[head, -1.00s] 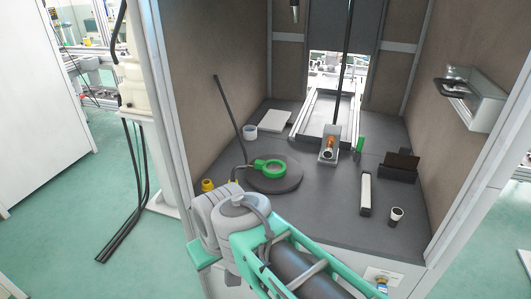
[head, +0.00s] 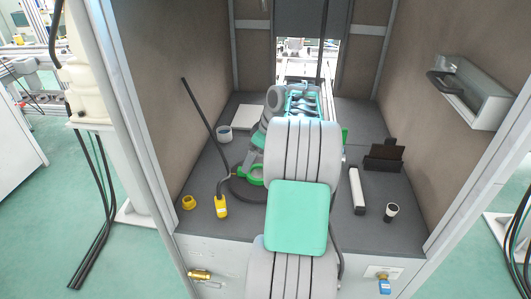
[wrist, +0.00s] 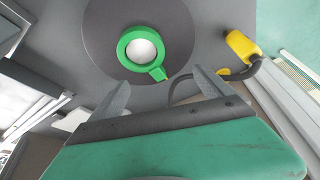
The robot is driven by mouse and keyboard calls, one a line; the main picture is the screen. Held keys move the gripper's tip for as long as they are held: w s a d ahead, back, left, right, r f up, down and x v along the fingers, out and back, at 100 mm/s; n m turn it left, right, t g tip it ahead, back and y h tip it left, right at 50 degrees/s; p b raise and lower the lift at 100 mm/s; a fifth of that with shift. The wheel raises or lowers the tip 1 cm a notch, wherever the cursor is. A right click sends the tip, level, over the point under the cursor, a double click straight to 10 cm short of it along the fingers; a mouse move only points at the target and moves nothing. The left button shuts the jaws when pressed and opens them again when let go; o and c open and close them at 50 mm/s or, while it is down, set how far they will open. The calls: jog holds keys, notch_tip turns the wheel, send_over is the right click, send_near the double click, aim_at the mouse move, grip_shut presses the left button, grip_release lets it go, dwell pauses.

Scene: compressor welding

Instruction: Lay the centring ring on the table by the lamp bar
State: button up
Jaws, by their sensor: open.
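The centring ring (head: 241,172) is bright green with a short tab. It lies on the dark round plate (head: 234,190) at the left of the table, partly behind my arm. In the wrist view the ring (wrist: 125,50) surrounds a pale round area, and its tab points toward my gripper (wrist: 162,88). My gripper is open and empty, with the tab just beyond the gap between its fingertips; the ring is apart from them. The lamp bar (head: 357,190), a pale bar with dark ends, lies on the table (head: 375,222) right of my arm.
A yellow-handled tool (head: 221,207) with a dark cable and a yellow cap (head: 189,202) are at the front left. A white cup (head: 224,134) stands behind the plate. A small dark-topped cup (head: 391,212) and a dark holder (head: 384,157) flank the bar's right. Bare table lies around the bar.

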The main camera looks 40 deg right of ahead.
aim_at(256, 172)
jog(key=shift+o, duration=0.7)
jog(key=d, duration=0.1)
jog(key=d+f, duration=0.1)
jog(key=s+d, duration=0.1)
jog(key=shift+s+d+f, duration=0.1)
jog(key=shift+d+f, duration=0.1)
jog(key=shift+d, duration=0.1)
jog(key=p+x, duration=0.1)
jog(key=x, duration=0.6)
jog(key=shift+f, duration=0.2)
jog(key=c, duration=2)
jog(key=shift+o, duration=0.2)
jog(key=shift+r, duration=0.15)
jog(key=shift+r+p, duration=1.4)
jog(key=shift+r, duration=0.75)
jog(key=shift+a, duration=0.1)
